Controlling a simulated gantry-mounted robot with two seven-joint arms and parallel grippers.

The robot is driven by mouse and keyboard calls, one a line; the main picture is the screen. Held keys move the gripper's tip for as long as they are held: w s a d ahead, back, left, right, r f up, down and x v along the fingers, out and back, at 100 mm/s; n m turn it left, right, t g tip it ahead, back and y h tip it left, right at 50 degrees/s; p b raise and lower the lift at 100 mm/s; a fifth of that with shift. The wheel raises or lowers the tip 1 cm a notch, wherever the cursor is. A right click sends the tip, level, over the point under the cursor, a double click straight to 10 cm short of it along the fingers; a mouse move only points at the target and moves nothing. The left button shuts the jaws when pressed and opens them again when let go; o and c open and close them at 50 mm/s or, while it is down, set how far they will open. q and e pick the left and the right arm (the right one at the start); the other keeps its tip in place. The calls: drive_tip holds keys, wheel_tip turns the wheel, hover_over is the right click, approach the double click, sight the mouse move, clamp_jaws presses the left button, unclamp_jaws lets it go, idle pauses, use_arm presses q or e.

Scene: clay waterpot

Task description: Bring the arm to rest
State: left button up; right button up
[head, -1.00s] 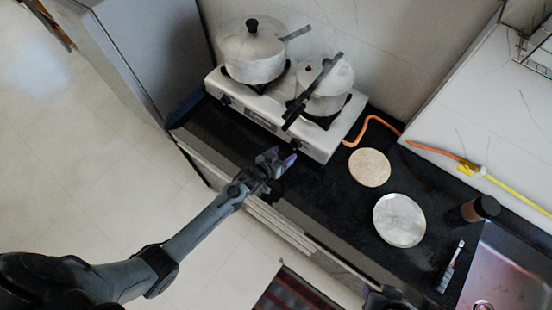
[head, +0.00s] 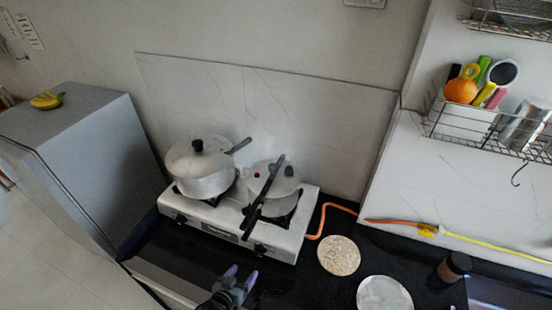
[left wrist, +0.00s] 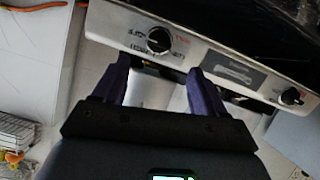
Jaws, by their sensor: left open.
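My left gripper (head: 240,276) shows at the bottom middle of the head view, over the dark counter in front of the stove. Its two purple-grey fingers are apart with nothing between them. In the left wrist view the open fingers (left wrist: 160,88) point at the stove's front panel with its black knobs. The white two-burner stove (head: 285,249) carries a lidded pot (head: 203,180) on the left and a pressure cooker (head: 284,190) with a black handle on the right. I cannot tell whether the fingers touch the stove. My right gripper is not in view.
A round wooden board (head: 339,256) and a metal plate (head: 384,295) lie on the counter right of the stove. An orange hose (head: 338,208) runs behind them. A dark jar (head: 453,267) stands further right. A grey fridge (head: 85,165) stands left, and a wire rack (head: 480,137) hangs upper right.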

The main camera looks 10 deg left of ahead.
use_arm(q)
drive_tip(key=s+r+m+g+y+p, duration=0.2)
drive_tip(key=s+r+g+p, duration=0.7)
drive_tip(key=s+r, duration=1.6)
drive_tip(key=shift+s+a+p, duration=0.2)
drive_tip(key=shift+a+p, duration=0.25)
drive_tip(key=shift+p, duration=0.65)
